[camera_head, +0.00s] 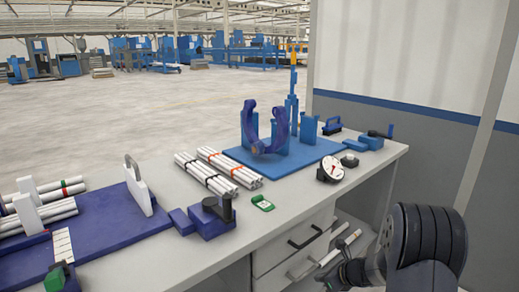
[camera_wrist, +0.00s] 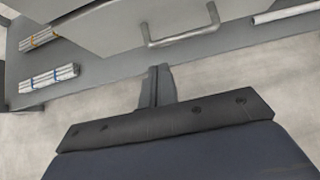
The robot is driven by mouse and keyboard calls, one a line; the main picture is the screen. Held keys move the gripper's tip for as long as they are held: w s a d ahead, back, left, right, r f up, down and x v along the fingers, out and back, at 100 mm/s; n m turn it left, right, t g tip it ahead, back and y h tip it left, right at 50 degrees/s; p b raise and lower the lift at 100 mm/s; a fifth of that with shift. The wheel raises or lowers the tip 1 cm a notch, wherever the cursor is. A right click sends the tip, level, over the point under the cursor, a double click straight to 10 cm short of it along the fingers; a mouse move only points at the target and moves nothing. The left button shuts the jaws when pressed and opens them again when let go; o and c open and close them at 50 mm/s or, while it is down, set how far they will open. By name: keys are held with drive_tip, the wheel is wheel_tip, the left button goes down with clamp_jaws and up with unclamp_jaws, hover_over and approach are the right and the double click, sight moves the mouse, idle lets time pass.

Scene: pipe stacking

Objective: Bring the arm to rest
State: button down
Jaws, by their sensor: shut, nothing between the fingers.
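My arm shows at the lower right of the head view, in front of the workbench (camera_head: 300,212) and beside its drawers. My gripper (camera_wrist: 160,70) is shut and empty in the wrist view, its narrow fingers pressed together. It hangs in front of the bench over the pale floor and holds no pipe. The fingertips lie just below a drawer handle (camera_wrist: 184,32) in the wrist picture; the exact gap to the drawer front cannot be told.
Pipe bundles (camera_head: 207,175) lie on the bench beside a blue fixture (camera_head: 240,154). A purple rack (camera_head: 95,232) with white uprights holds pipes at left. A gauge (camera_head: 331,170) stands near the front edge. Banded pipes (camera_wrist: 48,77) lie below the drawers. Open floor (camera_head: 90,115) stretches behind.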

drive_tip(key=s+d+b, duration=0.2)
drive_tip(key=s+d, duration=1.5)
drive_tip(key=s, duration=0.3)
drive_tip(key=shift+s+d+b, duration=0.35)
drive_tip(key=shift+b, duration=0.05)
